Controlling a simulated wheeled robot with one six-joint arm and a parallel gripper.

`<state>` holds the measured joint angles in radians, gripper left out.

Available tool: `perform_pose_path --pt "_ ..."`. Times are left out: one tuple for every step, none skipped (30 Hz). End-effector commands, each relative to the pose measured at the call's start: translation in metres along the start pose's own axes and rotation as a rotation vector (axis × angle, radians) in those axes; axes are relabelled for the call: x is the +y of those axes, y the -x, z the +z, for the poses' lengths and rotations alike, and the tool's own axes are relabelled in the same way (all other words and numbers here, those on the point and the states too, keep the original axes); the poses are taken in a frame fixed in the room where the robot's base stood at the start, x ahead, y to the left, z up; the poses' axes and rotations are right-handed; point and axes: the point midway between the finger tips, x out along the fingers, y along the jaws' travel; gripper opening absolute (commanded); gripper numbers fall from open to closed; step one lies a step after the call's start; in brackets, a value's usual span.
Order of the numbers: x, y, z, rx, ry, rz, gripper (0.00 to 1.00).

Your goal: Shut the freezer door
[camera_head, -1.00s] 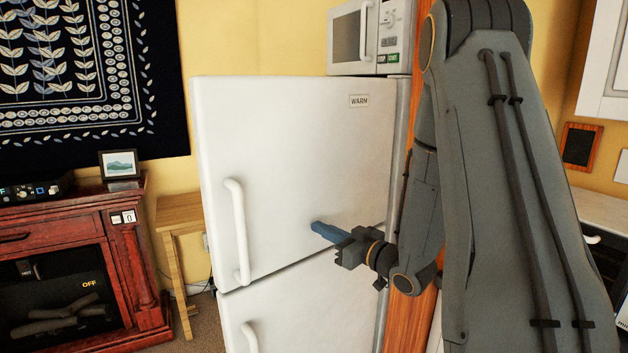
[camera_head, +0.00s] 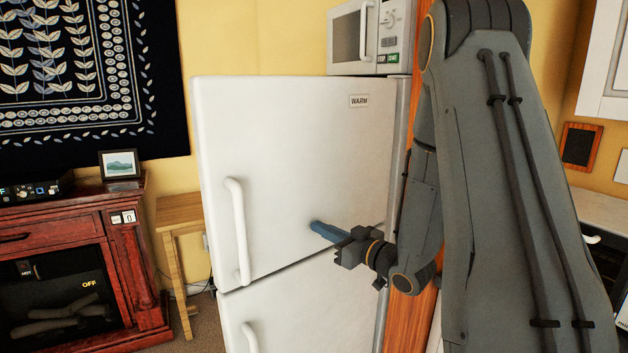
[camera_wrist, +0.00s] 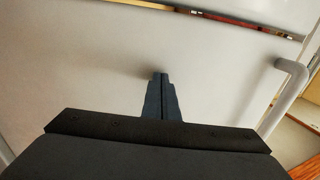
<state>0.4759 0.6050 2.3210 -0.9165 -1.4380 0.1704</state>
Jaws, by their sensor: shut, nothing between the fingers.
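The freezer door (camera_head: 290,140) is the white upper door of the fridge, with a "WARM" label and a long white handle (camera_head: 238,230) on its left side. In the wrist view the fingertips (camera_wrist: 160,76) are at or very close to the door face; contact is unclear. The handle also shows at right there (camera_wrist: 289,88).
A microwave (camera_head: 368,38) stands on top of the fridge. A wooden panel (camera_head: 405,320) is right of it, behind my arm. A small wooden table (camera_head: 178,215) and a red-brown fireplace cabinet (camera_head: 140,260) stand left. Some carpet shows between the table and fridge.

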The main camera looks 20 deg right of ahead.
Motion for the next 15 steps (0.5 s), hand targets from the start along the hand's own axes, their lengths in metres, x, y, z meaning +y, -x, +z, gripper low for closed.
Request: perform_pose_path --pt "0.000 -0.002 0.000 0.000 0.000 -0.001 0.00" --pt "0.000 -0.003 0.000 0.000 0.000 -0.001 0.00" --pt "0.000 -0.005 0.000 0.000 0.001 -0.001 0.00" --pt "-0.001 -0.006 0.000 0.000 0.001 -0.002 0.00" --pt "-0.001 -0.007 0.000 0.000 0.001 -0.001 0.00" --pt "-0.001 -0.009 0.000 0.000 0.001 -0.001 0.00" --pt "0.000 -0.010 0.000 0.000 0.001 -0.001 0.00" --pt "0.000 -0.011 0.000 0.001 0.001 -0.001 0.00" --pt "0.000 -0.011 0.000 0.001 0.001 0.000 0.00" --pt "0.000 -0.011 0.000 0.000 0.000 0.000 0.00" --pt "0.000 -0.011 0.000 0.000 0.001 0.000 0.00" --pt "0.000 -0.012 0.000 0.001 0.001 0.000 0.00" --pt "0.000 -0.013 0.000 0.001 0.001 -0.001 0.00" --pt "0.000 -0.014 0.000 0.001 0.001 -0.001 0.00" --pt "0.000 -0.017 0.000 0.001 0.001 -0.001 0.00"
